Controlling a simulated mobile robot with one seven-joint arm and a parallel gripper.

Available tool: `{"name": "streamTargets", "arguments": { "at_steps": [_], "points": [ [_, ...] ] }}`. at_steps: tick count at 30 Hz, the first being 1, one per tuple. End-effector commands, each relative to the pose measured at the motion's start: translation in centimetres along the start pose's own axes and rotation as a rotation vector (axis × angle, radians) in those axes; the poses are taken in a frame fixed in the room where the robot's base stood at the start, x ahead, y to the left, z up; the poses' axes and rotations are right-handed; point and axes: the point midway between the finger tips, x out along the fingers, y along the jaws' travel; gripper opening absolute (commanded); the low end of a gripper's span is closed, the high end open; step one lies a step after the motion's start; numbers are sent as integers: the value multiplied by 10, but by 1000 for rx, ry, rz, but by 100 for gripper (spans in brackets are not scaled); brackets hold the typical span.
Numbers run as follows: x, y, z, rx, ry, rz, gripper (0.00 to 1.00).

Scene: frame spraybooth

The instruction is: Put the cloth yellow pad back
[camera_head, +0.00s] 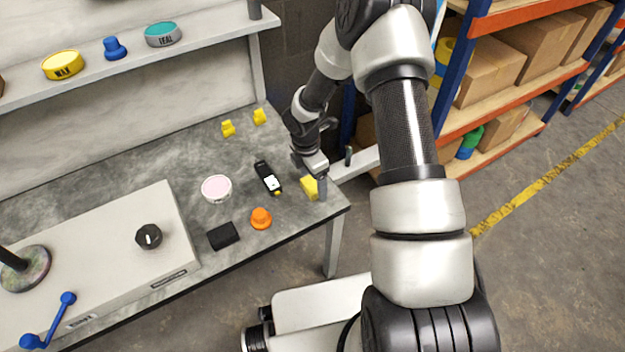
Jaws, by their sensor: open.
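A yellow wedge-like pad (308,187) lies on the grey worktop near its right front corner. My gripper (315,184) is pointed down at this pad. Its jaws are open, and one grey finger shows just right of the pad. The other finger is hidden, so I cannot tell if the jaws touch the pad. Two small yellow pieces (228,128) and (260,116) stand farther back on the worktop. I cannot tell what they are made of.
Near my gripper are a black handheld meter (265,174), an orange knob-like piece (261,218), a pink round tin (216,188) and a black block (223,236). A shelf (200,37) with tins is above. The worktop (130,165) has free room behind the tin.

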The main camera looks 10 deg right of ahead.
Motion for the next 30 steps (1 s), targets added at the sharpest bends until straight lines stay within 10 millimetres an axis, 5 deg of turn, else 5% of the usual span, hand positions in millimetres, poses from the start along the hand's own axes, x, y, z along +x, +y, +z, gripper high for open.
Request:
{"name": "streamTargets", "arguments": {
  "at_steps": [5, 18, 26, 30],
  "points": [
    [-13, 1, 1, 1, -1, 2, 77],
    [-101, 1, 1, 1, -1, 2, 77],
    [-128, 0, 2, 15, -6, 3, 77],
    [-172, -7, 14, 148, -45, 32, 77]
  ]
}}
